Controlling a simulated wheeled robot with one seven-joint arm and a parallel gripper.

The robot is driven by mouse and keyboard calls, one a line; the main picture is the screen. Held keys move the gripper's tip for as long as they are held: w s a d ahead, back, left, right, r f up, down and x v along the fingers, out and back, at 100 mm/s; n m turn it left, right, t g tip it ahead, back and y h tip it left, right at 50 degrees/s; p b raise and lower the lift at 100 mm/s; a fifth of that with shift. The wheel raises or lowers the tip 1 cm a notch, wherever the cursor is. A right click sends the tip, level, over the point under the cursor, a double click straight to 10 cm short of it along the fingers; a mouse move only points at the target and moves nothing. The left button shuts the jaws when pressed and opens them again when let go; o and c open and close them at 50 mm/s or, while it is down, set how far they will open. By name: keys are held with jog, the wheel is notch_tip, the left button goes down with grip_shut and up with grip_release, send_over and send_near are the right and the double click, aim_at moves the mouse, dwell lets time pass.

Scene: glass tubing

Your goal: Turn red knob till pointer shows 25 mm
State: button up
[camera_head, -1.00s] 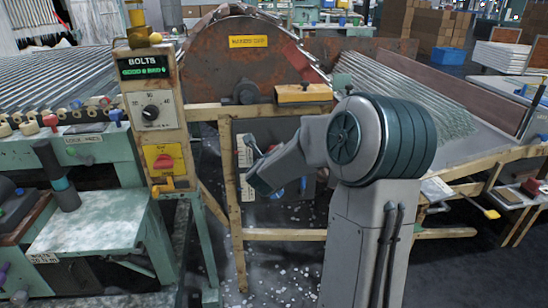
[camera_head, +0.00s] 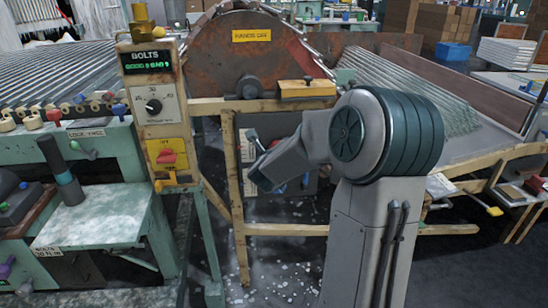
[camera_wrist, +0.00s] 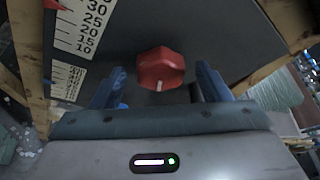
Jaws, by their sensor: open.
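The red knob (camera_wrist: 160,66) sits on a dark panel in the wrist view, with a white mark at its lower edge. A white scale plate (camera_wrist: 82,28) stands to its left with marks from 10 up to 30 and beyond. A small red piece (camera_wrist: 53,4) shows beside the scale at the top edge, above the 30; I cannot tell if it is the pointer. My gripper (camera_wrist: 160,73) is open, with one blue finger on each side of the knob and a visible gap to both. In the head view my arm hides the knob.
A yellowish wooden frame (camera_head: 232,190) surrounds the panel below a rusty round guard (camera_head: 225,60). Glass tubes (camera_head: 420,85) lie on the right-hand table.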

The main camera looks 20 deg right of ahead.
jog(key=p+v, duration=0.1)
jog(key=v, duration=1.1)
jog(key=shift+s+r, duration=0.15)
jog(key=shift+s, duration=0.2)
jog(key=shift+a, duration=0.15)
jog(key=s+a+r+n+g+y+p, duration=0.1)
jog(key=s+a+r+n+y+p, duration=0.35)
jog(key=n, duration=0.45)
jog(key=s+a+r+n+g+y+p, duration=0.1)
jog(key=a+r+n+g+y+p, duration=0.15)
jog(key=a+r+n+p, duration=0.45)
jog(key=s+r+n+g+p, duration=0.3)
jog(key=s+n+p, duration=0.2)
jog(key=s+n, duration=0.3)
jog(key=s+r+n+g+p, duration=0.2)
jog(key=s+n+p, duration=0.4)
jog(key=s+n, duration=0.3)
jog(key=shift+d+r+n+g+y, duration=0.3)
jog(key=shift+d+r+g, duration=0.1)
jog(key=shift+g, duration=0.25)
